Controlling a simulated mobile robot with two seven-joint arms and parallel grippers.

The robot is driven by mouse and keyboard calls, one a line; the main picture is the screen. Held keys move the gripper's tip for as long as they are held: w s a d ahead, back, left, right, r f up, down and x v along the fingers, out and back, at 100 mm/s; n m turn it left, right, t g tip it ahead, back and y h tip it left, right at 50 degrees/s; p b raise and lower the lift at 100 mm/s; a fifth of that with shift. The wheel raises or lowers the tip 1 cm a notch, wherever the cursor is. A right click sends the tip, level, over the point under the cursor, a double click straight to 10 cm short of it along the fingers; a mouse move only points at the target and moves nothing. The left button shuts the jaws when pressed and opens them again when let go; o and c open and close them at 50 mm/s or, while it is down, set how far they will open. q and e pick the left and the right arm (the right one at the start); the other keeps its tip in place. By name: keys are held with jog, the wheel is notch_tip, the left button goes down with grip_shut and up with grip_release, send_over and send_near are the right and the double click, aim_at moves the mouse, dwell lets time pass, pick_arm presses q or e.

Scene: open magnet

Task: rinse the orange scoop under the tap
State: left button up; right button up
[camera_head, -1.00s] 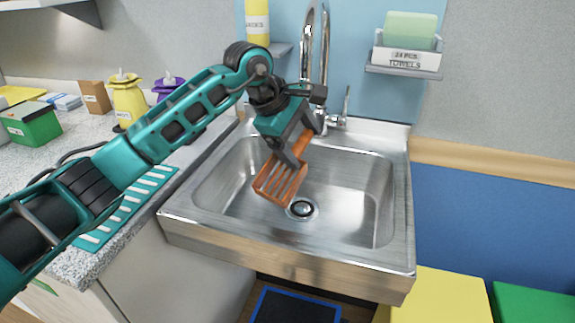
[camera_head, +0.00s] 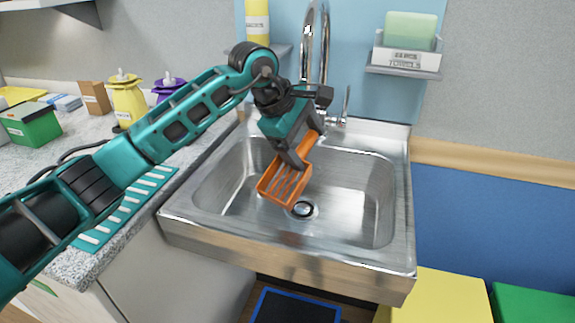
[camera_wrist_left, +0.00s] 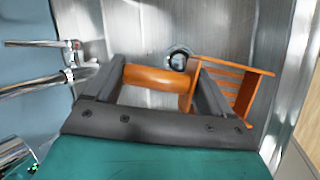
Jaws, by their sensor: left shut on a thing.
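My left gripper (camera_head: 302,148) is shut on the orange scoop (camera_head: 285,183) and holds it over the sink basin. The scoop is slotted, and its slotted head hangs down towards the front left, near the drain. In the left wrist view the scoop's handle (camera_wrist_left: 155,77) lies between the fingers of my left gripper (camera_wrist_left: 158,80). Its slotted head (camera_wrist_left: 235,82) shows at the right. The tap (camera_head: 317,50) is a chrome arched spout behind the gripper, partly hidden by it. No water is visible. My right gripper is out of view.
The steel sink (camera_head: 372,205) has clear room at the right of its basin, with a drain (camera_head: 303,209) in the floor. A tap lever (camera_head: 346,102) stands right of the spout. A shelf (camera_head: 403,72) is above right. Pump bottles, including a yellow one (camera_head: 128,100), stand on the left counter.

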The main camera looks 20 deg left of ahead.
pick_arm(q)
jog(key=shift+s+d+b, duration=0.15)
jog(key=shift+s+b, duration=0.2)
jog(key=shift+s, duration=1.6)
jog(key=shift+s+d+b, duration=0.1)
jog(key=shift+s+b, duration=0.2)
jog(key=shift+s, duration=1.65)
jog(key=s+r+p, duration=0.1)
jog(key=s+r, duration=0.3)
jog(key=s, duration=0.1)
jog(key=shift+d, duration=0.2)
